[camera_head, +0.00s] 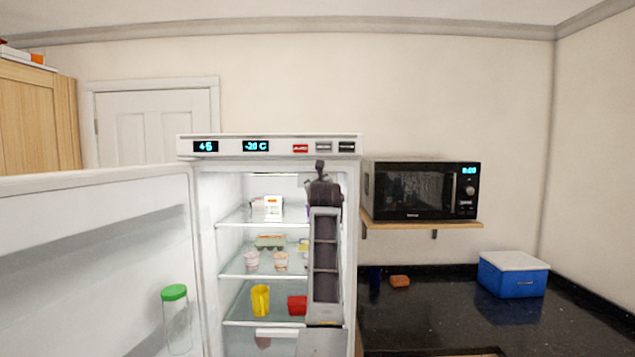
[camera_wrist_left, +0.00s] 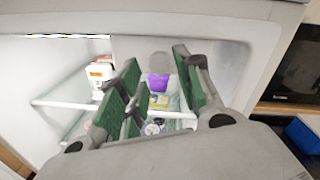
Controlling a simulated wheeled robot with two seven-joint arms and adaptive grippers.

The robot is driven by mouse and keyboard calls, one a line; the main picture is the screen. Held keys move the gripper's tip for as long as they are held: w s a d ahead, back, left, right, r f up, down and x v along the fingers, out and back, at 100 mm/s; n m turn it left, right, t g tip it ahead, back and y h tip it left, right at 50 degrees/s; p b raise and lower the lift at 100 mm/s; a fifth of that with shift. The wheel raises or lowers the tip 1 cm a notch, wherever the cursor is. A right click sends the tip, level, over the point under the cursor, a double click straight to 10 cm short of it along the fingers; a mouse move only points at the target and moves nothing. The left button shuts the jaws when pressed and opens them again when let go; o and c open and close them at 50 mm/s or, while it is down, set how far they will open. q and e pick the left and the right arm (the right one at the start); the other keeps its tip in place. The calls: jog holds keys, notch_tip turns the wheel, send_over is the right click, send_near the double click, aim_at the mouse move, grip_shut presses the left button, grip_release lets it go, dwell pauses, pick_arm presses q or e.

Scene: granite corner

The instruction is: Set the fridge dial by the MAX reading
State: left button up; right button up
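The fridge (camera_head: 270,146) stands open, with lit displays on its top panel reading about 4.5 and -20 C. A small white device with an orange label (camera_head: 273,207) stands on the upper shelf; it also shows in the left wrist view (camera_wrist_left: 99,75). Its reading is too small to make out. My left gripper (camera_head: 320,168) is raised at the right side of the fridge opening. In the left wrist view its green-padded fingers (camera_wrist_left: 157,60) are apart, with nothing held. A grey rounded shape (camera_wrist_left: 160,62) shows beyond them; I cannot tell if it is the dial. My right gripper is out of view.
The fridge door (camera_head: 95,260) swings out left, holding a green-lidded container (camera_head: 175,292). Shelves hold tubs, a yellow cup (camera_head: 260,300) and a red container (camera_head: 297,305). A microwave (camera_head: 420,190) sits right on a wooden shelf, above a counter with a blue cooler (camera_head: 512,275).

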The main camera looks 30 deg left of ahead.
pick_arm(q)
jog(key=shift+p+x, duration=0.4)
jog(key=shift+x, duration=0.85)
jog(key=shift+c, duration=0.2)
grip_shut()
